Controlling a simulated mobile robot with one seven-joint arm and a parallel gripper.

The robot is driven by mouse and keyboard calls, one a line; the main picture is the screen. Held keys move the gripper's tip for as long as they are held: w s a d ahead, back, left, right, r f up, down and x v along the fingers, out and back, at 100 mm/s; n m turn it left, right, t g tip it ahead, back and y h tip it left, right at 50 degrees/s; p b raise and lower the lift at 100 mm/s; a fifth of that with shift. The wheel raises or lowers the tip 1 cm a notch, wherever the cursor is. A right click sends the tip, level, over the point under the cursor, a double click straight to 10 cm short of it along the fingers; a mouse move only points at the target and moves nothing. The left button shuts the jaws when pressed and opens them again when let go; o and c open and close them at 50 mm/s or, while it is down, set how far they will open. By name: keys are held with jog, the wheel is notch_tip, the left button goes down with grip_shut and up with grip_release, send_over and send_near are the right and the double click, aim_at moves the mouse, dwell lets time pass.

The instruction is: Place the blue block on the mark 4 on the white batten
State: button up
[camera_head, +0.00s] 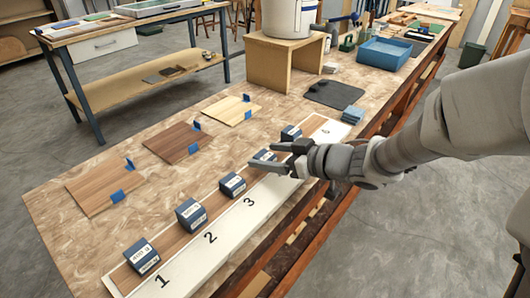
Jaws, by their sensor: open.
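The white batten (215,243) lies along the table's front edge, with a brown wood strip behind it. Marks 1, 2 and 3 are readable, and another number shows near the far end. Mark 4 cannot be seen; my gripper and arm cover that stretch. My gripper (267,157) is open, its jaws at a dark blue block (263,155) on the strip beyond mark 3. I cannot tell whether they touch it. Other blue blocks with white labels sit on the strip by mark 1 (142,256), mark 2 (191,214), mark 3 (232,184) and beyond my gripper (291,132).
Three thin wood panels (105,187) with blue clips lie left of the batten. Behind are a wooden stand (284,66) bearing a white bucket (289,17), a dark mat (333,93), small blue pieces (352,114) and a blue tray (384,53). Bare tabletop separates panels and batten.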

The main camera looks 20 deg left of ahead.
jog(key=p+v, duration=0.3)
jog(key=v, duration=0.6)
jog(key=shift+d+r+p, duration=0.3)
jog(key=shift+p, duration=0.1)
jog(key=shift+s+d, duration=0.2)
jog(key=shift+d, duration=0.15)
jog(key=w+d+r+m+t+h, duration=0.35)
jog(key=w+d+r+t, duration=0.2)
jog(key=w+d, duration=0.2)
jog(key=s+d+r+m+t+h, duration=0.25)
jog(key=d+m+h, duration=0.55)
jog(key=d, duration=0.7)
jog(key=s+m+g, duration=0.1)
jog(key=s+g, duration=0.2)
jog(key=s, duration=0.6)
jog(key=s+d+f+m+g+h, duration=0.1)
jog(key=s+m+g, duration=0.1)
jog(key=s, duration=0.7)
jog(key=shift+s+d+f+g, duration=0.15)
jog(key=shift+s+d+g, duration=0.15)
jog(key=shift+g, duration=0.3)
